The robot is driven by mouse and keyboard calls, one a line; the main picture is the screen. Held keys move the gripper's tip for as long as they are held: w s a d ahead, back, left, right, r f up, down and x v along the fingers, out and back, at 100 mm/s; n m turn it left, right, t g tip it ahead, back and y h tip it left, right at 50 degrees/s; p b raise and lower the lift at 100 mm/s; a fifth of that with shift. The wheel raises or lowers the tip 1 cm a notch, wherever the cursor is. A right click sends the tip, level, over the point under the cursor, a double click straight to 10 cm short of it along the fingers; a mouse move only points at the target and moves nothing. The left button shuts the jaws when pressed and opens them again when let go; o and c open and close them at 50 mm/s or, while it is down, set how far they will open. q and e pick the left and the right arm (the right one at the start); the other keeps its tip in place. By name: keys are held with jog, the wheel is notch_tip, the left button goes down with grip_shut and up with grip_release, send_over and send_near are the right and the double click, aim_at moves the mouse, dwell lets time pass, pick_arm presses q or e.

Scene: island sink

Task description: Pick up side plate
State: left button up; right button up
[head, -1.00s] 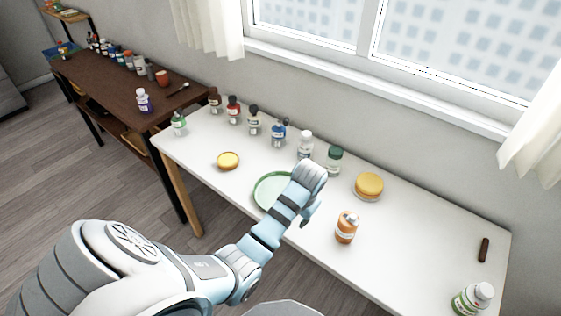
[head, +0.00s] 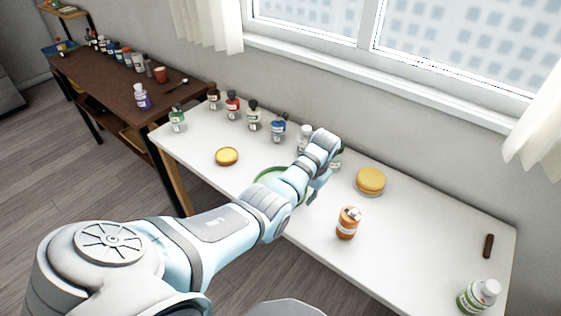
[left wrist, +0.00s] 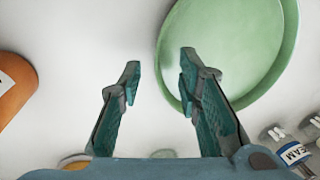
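The side plate is a round green plate (head: 266,176) lying flat on the white table, mostly hidden behind my left arm in the head view. In the left wrist view the plate (left wrist: 228,45) fills the upper right. My left gripper (left wrist: 160,65) is open and empty. Its right finger overlaps the plate's near-left rim in the picture, and its left finger is over bare table. I cannot tell whether the fingers touch the plate. In the head view the gripper (head: 313,192) is partly hidden by my arm. My right gripper is not in view.
An orange bottle (head: 348,223) stands right of the plate. A yellow round item (head: 370,180) and a smaller yellow one (head: 227,156) flank it. Several bottles, including a blue one (head: 279,128), line the wall side. The table's front right is mostly clear.

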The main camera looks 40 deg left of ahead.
pick_arm(q)
jog(key=shift+a+f, duration=0.2)
jog(key=shift+f, duration=0.75)
jog(key=shift+c, duration=0.6)
grip_shut()
jog(key=shift+r, duration=0.1)
jog(key=shift+r, duration=0.1)
